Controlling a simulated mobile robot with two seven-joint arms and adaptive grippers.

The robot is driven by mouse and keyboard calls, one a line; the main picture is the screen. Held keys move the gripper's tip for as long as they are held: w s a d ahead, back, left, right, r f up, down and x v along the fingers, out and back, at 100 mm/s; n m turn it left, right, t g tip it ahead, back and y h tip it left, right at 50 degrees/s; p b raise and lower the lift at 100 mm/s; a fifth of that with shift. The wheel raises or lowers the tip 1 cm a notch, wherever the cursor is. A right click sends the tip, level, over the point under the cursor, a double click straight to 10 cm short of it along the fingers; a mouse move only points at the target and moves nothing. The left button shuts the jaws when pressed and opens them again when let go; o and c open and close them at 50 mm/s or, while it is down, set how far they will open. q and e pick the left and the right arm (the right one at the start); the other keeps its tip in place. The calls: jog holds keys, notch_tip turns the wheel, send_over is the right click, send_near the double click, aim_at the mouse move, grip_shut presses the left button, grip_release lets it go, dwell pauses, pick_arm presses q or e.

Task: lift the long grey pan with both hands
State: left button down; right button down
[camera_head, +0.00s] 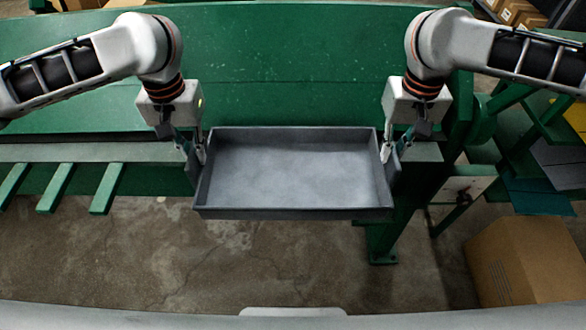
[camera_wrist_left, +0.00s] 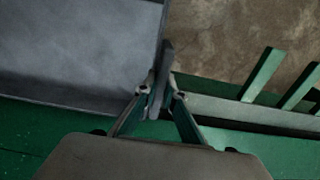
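The long grey pan (camera_head: 290,170) is an open, shallow tray in the middle of the head view, spanning between my two grippers. Its floor is empty. My left gripper (camera_head: 193,158) is at the pan's left end, with its fingers closed around a dark upright flap there. The left wrist view shows the fingers (camera_wrist_left: 163,98) on both sides of that flap, beside the pan (camera_wrist_left: 75,45). My right gripper (camera_head: 393,156) is at the right end in the same way, its fingertips partly hidden by the flap. The pan looks about level.
A large green machine (camera_head: 290,60) with a grey front edge stands behind the pan. Green bars (camera_head: 107,188) stick out at the left. A cardboard box (camera_head: 530,260) is on the floor at right. Bare concrete floor (camera_head: 120,250) shows below the pan.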

pick_arm(q)
jog(key=shift+r, duration=0.1)
pick_arm(e)
jog(key=shift+w+r, duration=0.1)
jog(key=shift+r, duration=0.05)
